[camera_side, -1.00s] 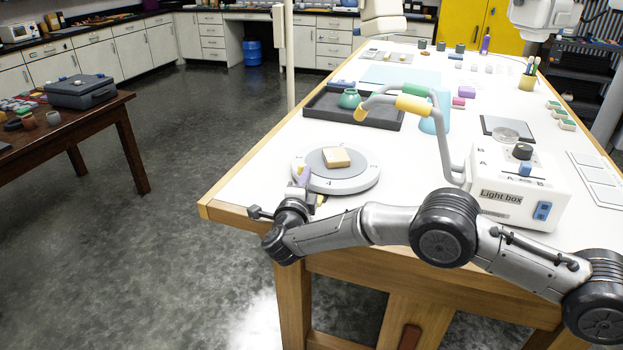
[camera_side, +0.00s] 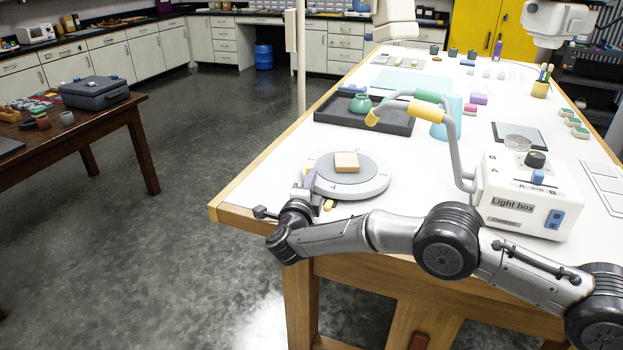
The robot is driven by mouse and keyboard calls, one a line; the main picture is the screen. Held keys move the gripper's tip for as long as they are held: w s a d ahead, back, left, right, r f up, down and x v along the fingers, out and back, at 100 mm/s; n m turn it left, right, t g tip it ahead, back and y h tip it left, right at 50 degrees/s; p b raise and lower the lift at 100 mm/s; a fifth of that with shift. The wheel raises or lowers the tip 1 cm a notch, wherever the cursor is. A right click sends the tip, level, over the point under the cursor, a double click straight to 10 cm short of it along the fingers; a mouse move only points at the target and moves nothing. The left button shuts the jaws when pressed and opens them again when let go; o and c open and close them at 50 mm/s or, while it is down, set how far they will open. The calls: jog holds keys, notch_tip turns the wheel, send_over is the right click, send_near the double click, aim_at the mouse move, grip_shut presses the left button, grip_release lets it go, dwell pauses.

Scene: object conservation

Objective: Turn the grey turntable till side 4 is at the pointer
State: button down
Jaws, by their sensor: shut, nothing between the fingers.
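The grey turntable (camera_side: 376,187) lies flat near the left front edge of the white table. A tan, block-like piece (camera_side: 346,162) rests on its inner disc. The marks on the turntable's rim are too small to read now, so I cannot tell which side is where. My gripper (camera_side: 310,184) is at the turntable's front-left rim, shut with nothing held; I cannot tell whether it touches the rim. A small yellow piece (camera_side: 330,204) shows just in front of the turntable, beside my gripper; I cannot tell if it is the pointer.
The white light box (camera_side: 522,200) stands to the right, with a bent grey arm bearing yellow and green sleeves reaching left above the table. The table's left edge is close.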

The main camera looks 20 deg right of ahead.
jog(key=shift+s, duration=0.1)
jog(key=s, duration=0.2)
jog(key=s+d, duration=0.1)
jog(key=s, duration=0.1)
jog(key=shift+d+r, duration=0.1)
jog(key=shift+d, duration=0.05)
jog(key=s+a, duration=0.1)
jog(key=a, duration=0.2)
jog(key=s+a, duration=0.3)
jog(key=a, duration=0.2)
jog(key=shift+s+a, duration=0.35)
